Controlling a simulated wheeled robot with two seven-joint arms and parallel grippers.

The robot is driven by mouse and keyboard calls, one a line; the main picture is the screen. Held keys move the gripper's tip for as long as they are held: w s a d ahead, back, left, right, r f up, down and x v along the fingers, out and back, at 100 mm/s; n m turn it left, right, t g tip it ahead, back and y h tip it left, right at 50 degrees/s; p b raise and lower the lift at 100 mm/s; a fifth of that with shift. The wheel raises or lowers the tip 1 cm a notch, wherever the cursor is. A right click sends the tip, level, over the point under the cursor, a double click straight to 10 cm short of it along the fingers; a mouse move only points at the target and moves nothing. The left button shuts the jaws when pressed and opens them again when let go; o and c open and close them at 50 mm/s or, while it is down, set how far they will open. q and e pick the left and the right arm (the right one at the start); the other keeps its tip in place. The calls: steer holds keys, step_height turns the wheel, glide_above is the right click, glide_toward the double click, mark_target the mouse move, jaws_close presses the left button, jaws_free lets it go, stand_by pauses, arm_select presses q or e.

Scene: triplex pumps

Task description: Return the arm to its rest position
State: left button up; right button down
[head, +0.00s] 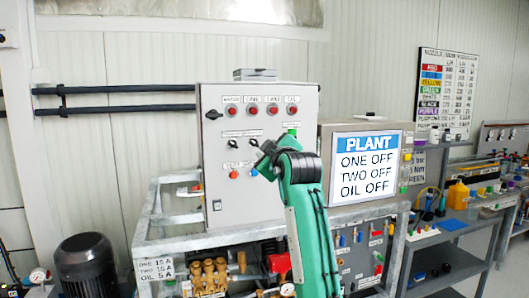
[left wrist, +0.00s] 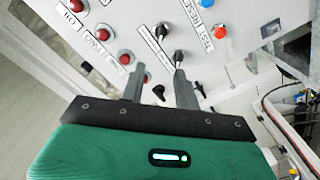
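The green arm in the head view is mine and reaches up in front of the grey control panel (head: 222,100). Its gripper (head: 262,160) is close to the panel's lower right and partly hidden by the wrist. In the left wrist view, the two dark fingers of my left gripper (left wrist: 160,90) stand apart with nothing between them held. Black knobs (left wrist: 162,30) show just beyond the fingertips, and one small black knob (left wrist: 158,92) shows behind the gap. I cannot tell whether a finger touches the panel. My right gripper is in neither view.
Red lamps (head: 273,109) line the panel's top. A PLANT sign (head: 365,165) on a steel box stands close to the arm's right. A metal frame (head: 150,215) and brass fittings (head: 208,275) lie below. A shelf unit (head: 450,242) stands farther right.

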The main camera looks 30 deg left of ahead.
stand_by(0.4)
